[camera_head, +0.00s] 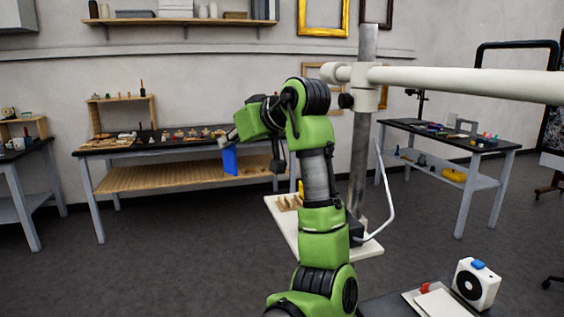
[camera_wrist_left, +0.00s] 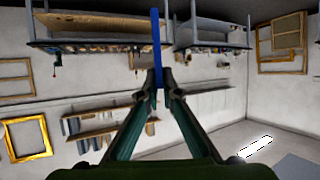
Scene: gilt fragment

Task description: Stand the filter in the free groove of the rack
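The filter, a flat blue plate (camera_head: 230,160), hangs below my left gripper (camera_head: 227,140), which is shut on its upper end. In the left wrist view the filter (camera_wrist_left: 156,40) shows edge-on as a thin blue strip between the fingertips (camera_wrist_left: 158,82). A small wooden piece with upright parts, apparently the rack (camera_head: 288,203), stands on a white board, right of and below the filter. My arm hides part of it, and its grooves are too small to make out. A yellow piece (camera_head: 301,187) shows at it. My right gripper is not in view.
The white board (camera_head: 283,222) carries a metal column (camera_head: 368,130) with a thick white horizontal tube (camera_head: 470,83). A long workbench (camera_head: 135,150) stands behind at left, another table (camera_head: 440,135) at right. A white boxy device (camera_head: 476,284) is at the lower right.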

